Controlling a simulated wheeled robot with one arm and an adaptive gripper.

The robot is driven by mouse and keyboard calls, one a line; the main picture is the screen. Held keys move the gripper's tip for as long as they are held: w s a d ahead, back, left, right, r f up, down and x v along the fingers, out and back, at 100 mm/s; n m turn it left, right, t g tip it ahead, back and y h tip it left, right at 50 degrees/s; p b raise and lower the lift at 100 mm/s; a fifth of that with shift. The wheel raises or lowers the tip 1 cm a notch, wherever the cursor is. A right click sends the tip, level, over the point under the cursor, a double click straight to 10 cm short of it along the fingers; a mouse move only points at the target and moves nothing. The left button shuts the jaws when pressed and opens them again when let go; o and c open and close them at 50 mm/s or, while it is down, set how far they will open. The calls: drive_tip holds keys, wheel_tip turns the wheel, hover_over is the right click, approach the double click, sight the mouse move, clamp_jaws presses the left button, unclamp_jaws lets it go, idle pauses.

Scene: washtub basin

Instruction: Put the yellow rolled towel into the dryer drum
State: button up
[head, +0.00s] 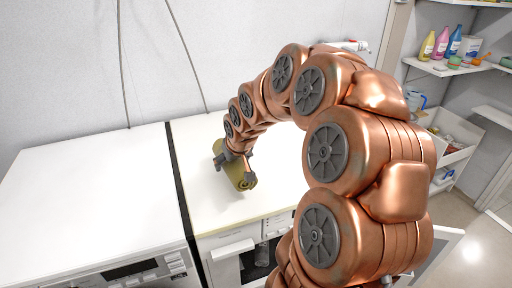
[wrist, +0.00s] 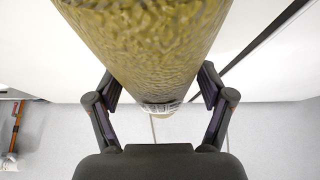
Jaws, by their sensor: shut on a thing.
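The yellow rolled towel (head: 238,174) is between the fingers of my gripper (head: 234,162), over the white top of the right-hand machine. In the wrist view the towel (wrist: 145,45) fills the upper middle, with a finger of my gripper (wrist: 160,92) against each side. My gripper is shut on it. I cannot tell whether the towel still touches the machine top. The right-hand machine (head: 285,190) shows its front panel and a rounded door part below the top, partly hidden by my arm. The dryer drum's inside cannot be made out.
A second white machine (head: 90,200) stands to the left, across a dark narrow gap. Shelves (head: 440,68) with several coloured bottles and a storage rack are at the right. The left machine's top is clear.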

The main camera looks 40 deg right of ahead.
drive_tip(key=shift+m+h, duration=0.3)
drive_tip(key=shift+m, duration=0.2)
drive_tip(key=s+d, duration=0.3)
drive_tip(key=s+d+b, duration=0.1)
drive_tip(key=s+d, duration=0.2)
drive_tip(key=s, duration=0.1)
drive_tip(key=shift+r, duration=0.2)
drive_tip(key=shift+w, duration=0.1)
drive_tip(key=w+d+p, duration=0.1)
drive_tip(key=w+d, duration=0.1)
drive_tip(key=w, duration=0.2)
drive_tip(key=w+d+p, duration=0.2)
drive_tip(key=w+d, duration=0.1)
drive_tip(key=w, duration=0.1)
drive_tip(key=w+d+f+p, duration=0.1)
drive_tip(key=w+d, duration=0.2)
drive_tip(key=w, duration=0.2)
drive_tip(key=shift+w+f+p, duration=0.1)
drive_tip(key=shift+p, duration=0.25)
drive_tip(key=shift+w+d+f, duration=0.1)
drive_tip(key=shift+w+f, duration=0.05)
drive_tip(key=shift+f, duration=0.05)
drive_tip(key=shift+f+p, duration=0.75)
drive_tip(key=shift+f, duration=0.95)
drive_tip(key=shift+f, duration=0.1)
drive_tip(key=o, duration=1.3)
drive_tip(key=shift+c, duration=0.2)
drive_tip(key=shift+r, duration=0.2)
